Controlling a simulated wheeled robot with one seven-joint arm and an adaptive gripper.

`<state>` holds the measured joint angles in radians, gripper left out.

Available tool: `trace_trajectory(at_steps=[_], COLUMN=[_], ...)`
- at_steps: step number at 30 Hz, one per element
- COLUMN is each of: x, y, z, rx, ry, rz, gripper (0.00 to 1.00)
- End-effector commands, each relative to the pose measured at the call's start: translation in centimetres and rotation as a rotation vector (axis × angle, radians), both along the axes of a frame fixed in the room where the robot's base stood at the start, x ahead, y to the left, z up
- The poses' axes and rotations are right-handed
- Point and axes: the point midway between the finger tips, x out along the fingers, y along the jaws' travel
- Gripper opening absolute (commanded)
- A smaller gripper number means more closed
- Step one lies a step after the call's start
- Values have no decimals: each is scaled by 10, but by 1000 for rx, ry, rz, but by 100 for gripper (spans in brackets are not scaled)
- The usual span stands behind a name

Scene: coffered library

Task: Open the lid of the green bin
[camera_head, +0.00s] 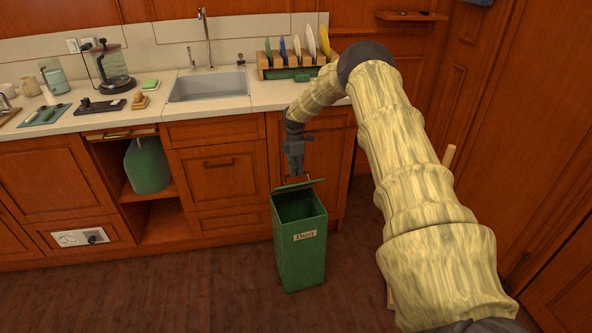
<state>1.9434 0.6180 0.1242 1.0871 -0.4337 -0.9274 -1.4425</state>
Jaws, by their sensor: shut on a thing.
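The green bin (302,254) stands upright on the dark wooden floor in front of the cabinets, with a white label on its front. Its green lid (297,186) is raised at the back edge, and the dark inside of the bin shows below it. My gripper (294,176) is just above the lid, pointing down, and is shut at the lid's edge. The exact contact between the fingers and the lid is too small to see clearly.
A green container (146,166) sits in an open cupboard at left. The floor left of the bin is clear.

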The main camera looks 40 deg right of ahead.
Motion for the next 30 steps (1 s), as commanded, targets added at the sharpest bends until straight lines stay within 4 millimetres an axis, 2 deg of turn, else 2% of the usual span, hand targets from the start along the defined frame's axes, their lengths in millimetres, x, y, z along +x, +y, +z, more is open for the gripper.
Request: trace_trajectory(at_steps=[4, 5, 6, 8, 9, 19, 30], x=[0, 0, 0, 0, 0, 1, 10], y=[0, 0, 0, 0, 0, 0, -4], z=[-1, -1, -1, -1, -1, 1, 17], rx=[0, 0, 0, 0, 0, 0, 0], ry=[0, 0, 0, 0, 0, 0, -1], rz=[0, 0, 0, 0, 0, 0, 0], gripper=[0, 13, 21, 32, 33, 33, 33])
